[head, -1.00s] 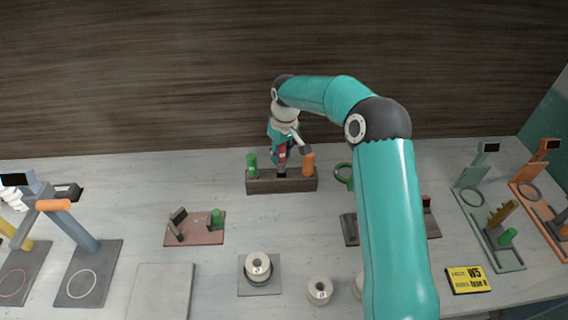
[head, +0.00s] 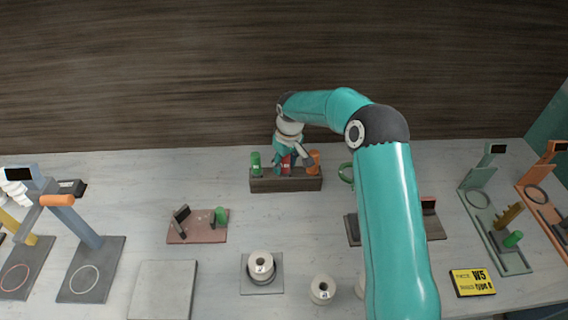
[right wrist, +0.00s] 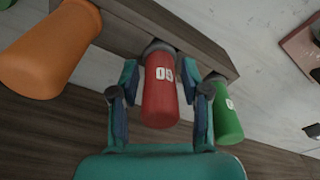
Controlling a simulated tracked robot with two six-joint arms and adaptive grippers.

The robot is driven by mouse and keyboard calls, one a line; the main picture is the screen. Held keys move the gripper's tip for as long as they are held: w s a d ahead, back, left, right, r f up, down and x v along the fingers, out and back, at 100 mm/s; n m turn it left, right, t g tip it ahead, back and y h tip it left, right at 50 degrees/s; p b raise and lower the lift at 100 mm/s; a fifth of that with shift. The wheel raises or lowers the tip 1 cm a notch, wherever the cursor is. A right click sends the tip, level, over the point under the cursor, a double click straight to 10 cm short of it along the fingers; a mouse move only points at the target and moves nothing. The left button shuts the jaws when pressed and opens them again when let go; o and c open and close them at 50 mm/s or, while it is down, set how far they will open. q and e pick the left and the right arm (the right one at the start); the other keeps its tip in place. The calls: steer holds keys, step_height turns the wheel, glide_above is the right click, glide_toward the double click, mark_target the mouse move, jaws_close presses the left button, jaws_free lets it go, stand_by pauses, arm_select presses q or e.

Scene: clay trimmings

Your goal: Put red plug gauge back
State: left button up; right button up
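The red plug gauge (right wrist: 160,92) is marked "09" or similar in the right wrist view. It stands upright in the middle of the dark wooden rack (head: 297,184), its grey end at the rack. It also shows in the head view (head: 286,163), partly hidden by my right gripper. My right gripper (right wrist: 159,72) is open, a finger on each side of the gauge with small gaps. An orange gauge (head: 313,161) and a green gauge (head: 255,163) stand in the rack on either side of it. I do not see my left gripper.
A green ring (head: 346,172) is right of the rack. In front are a reddish plate with a green piece (head: 221,217), white spools (head: 261,265) and a yellow W5 sign (head: 472,282). Stands fill both sides. The table left of the rack is clear.

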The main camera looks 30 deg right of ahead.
steer(key=shift+r, duration=0.1)
steer(key=shift+r, duration=0.6)
steer(key=r, duration=0.3)
steer(key=s+r, duration=0.1)
steer(key=r, duration=0.7)
steer(key=shift+s+r, duration=0.1)
steer(key=shift+s, duration=0.15)
